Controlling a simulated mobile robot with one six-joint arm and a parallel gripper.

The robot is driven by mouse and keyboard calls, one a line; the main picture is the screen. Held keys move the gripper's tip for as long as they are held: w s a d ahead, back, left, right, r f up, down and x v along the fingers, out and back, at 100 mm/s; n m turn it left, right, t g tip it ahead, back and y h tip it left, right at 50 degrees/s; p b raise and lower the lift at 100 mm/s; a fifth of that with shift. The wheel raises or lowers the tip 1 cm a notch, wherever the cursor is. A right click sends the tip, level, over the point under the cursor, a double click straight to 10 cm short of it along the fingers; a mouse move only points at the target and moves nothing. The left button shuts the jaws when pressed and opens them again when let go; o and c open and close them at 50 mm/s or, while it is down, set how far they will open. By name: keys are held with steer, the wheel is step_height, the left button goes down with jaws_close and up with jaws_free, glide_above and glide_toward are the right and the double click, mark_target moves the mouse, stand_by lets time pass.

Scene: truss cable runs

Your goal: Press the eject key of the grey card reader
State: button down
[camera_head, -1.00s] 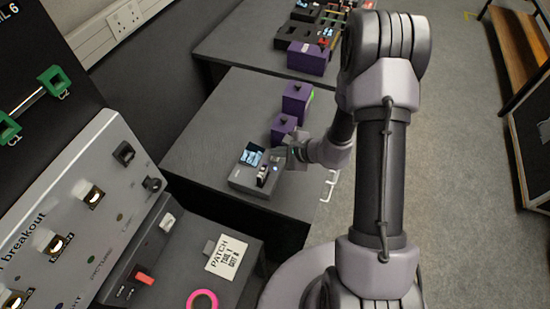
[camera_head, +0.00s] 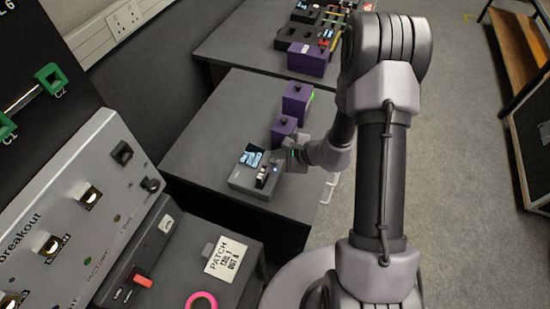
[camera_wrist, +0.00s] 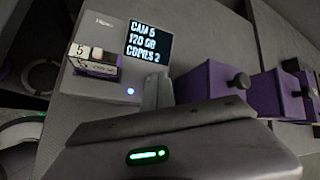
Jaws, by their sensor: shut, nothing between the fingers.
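The grey card reader (camera_head: 240,182) lies on the dark bench, with a lit screen (camera_head: 253,154) on top. In the wrist view the reader (camera_wrist: 108,30) has a screen (camera_wrist: 149,43) reading "CAM 5, 120 GB, COPIES 2". A card marked 5 (camera_wrist: 94,60) sits in its slot, and a blue light (camera_wrist: 130,91) glows beside it. My gripper (camera_head: 279,160) is shut and empty at the reader's right end. Its fingers (camera_wrist: 158,88) also show in the wrist view, right of the blue light. I cannot make out the eject key; my gripper hides part of the reader. Contact cannot be told.
Two purple boxes with black knobs (camera_head: 284,129) (camera_head: 297,98) stand behind the reader, close to my gripper. A breakout panel (camera_head: 85,215) rises at the left. A patch card (camera_head: 226,257) and a pink ring (camera_head: 201,301) lie in front. The bench's left part is clear.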

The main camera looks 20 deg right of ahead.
steer(key=shift+f+b, duration=0.25)
steer(key=shift+b, duration=0.05)
steer(key=shift+r, duration=0.1)
stand_by(0.4)
steer(key=shift+r+p, duration=0.45)
steer(key=shift+r, duration=0.4)
steer(key=shift+r, duration=0.1)
steer(key=shift+r+p, duration=1.5)
steer(key=shift+r, duration=1)
